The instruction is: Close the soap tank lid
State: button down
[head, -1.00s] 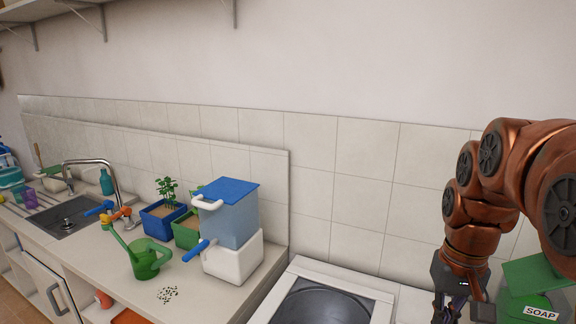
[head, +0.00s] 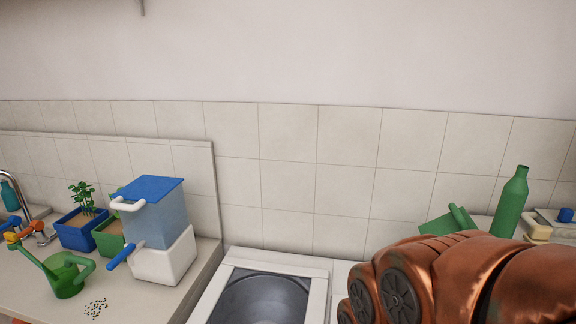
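The only part of the soap tank that seems to show is a green panel (head: 437,226) with a rounded green bar (head: 462,217), at the right behind my copper arm. It looks tilted, but I cannot tell whether the lid is open. The tank's body and its SOAP label are hidden behind my arm. My gripper is out of view; only thick arm links fill the lower right.
A green bottle (head: 511,203) stands right of the panel. A round metal basin (head: 262,300) in a white frame is at bottom middle. Left are a blue-lidded container (head: 160,218), planters (head: 76,232), a green watering can (head: 67,277) and scattered seeds (head: 95,307).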

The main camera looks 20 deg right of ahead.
aim_at(458, 220)
jog(key=u, duration=1)
jog(key=k, duration=0.5)
jog(key=z, duration=0.15)
